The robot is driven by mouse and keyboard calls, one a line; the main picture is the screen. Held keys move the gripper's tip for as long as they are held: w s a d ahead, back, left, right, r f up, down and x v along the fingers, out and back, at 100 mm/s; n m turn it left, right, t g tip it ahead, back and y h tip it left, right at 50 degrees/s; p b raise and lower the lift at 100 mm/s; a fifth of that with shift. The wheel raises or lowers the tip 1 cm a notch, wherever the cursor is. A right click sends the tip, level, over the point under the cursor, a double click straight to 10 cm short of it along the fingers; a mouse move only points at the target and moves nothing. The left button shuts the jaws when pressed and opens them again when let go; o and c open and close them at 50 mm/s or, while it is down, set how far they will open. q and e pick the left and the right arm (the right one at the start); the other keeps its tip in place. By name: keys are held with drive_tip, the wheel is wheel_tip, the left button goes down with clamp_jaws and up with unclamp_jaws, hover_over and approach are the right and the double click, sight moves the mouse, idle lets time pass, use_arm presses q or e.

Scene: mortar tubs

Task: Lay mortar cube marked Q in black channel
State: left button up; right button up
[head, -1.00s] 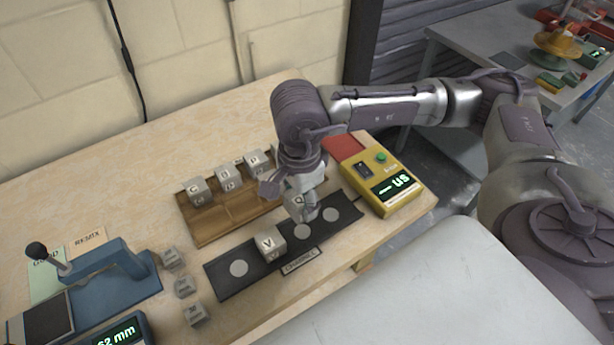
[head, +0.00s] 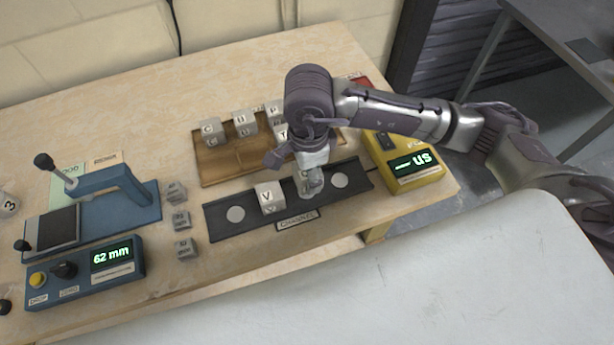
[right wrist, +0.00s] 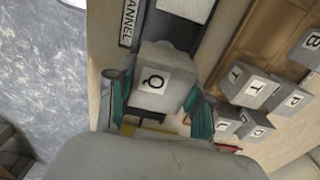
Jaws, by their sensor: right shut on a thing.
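The cube marked Q (right wrist: 153,82) is a pale grey block with a white letter label. My right gripper (right wrist: 158,104) is shut on it, with a teal-padded finger on each side. In the head view my right gripper (head: 310,186) points down over the black channel (head: 217,231), just right of the cube marked V (head: 269,197), which sits in the channel. The gripper mostly hides the Q cube there, and I cannot tell whether it touches the channel floor. White discs show at both ends of the channel. My left gripper is out of view.
A wooden tray (head: 212,175) with several lettered cubes stands behind the channel. A yellow device (head: 432,184) is close on the right. Several small grey blocks (head: 182,220), a blue press (head: 118,203) and a blue readout box (head: 85,275) are on the left.

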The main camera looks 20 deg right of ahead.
wheel_tip(320, 180, down, 4)
drive_tip(key=shift+w+a+r+p, duration=0.15)
drive_tip(key=shift+p, duration=0.5)
drive_tip(key=shift+f, duration=0.25)
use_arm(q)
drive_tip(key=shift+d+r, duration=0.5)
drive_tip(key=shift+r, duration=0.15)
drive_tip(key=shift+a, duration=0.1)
use_arm(e)
drive_tip(key=shift+f, duration=0.1)
drive_tip(key=shift+f, duration=0.15)
drive_tip(key=o, duration=1.4)
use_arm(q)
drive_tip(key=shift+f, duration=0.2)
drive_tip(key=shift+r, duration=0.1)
